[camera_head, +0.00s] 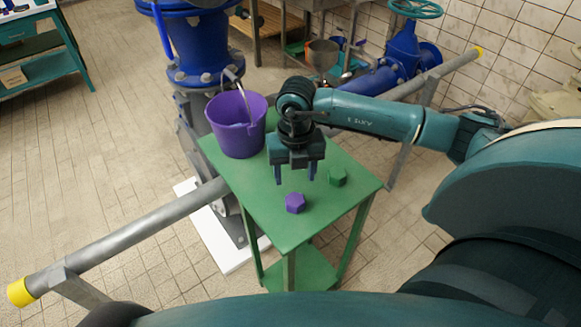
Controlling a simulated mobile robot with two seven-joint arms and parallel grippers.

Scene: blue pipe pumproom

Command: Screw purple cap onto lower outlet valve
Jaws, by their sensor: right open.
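The purple cap (295,203) is a small hexagonal piece lying on the green table (265,200), near its front edge. My right gripper (295,178) is above the table, pointing down. Its two fingers are apart and empty, just behind and above the purple cap. I cannot tell whether a fingertip touches anything. Blue valves and pipework stand behind the table, one large (203,45) and one smaller (403,50) at the right with a teal handwheel. I cannot tell which part is the lower outlet valve. My left gripper is not in view.
A green hexagonal cap (338,176) lies right of the purple one. A purple bucket (237,125) stands on the table's back left. A grey pipe with a yellow end (20,292) runs past the table at the left. A teal shelf (45,50) stands far left.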

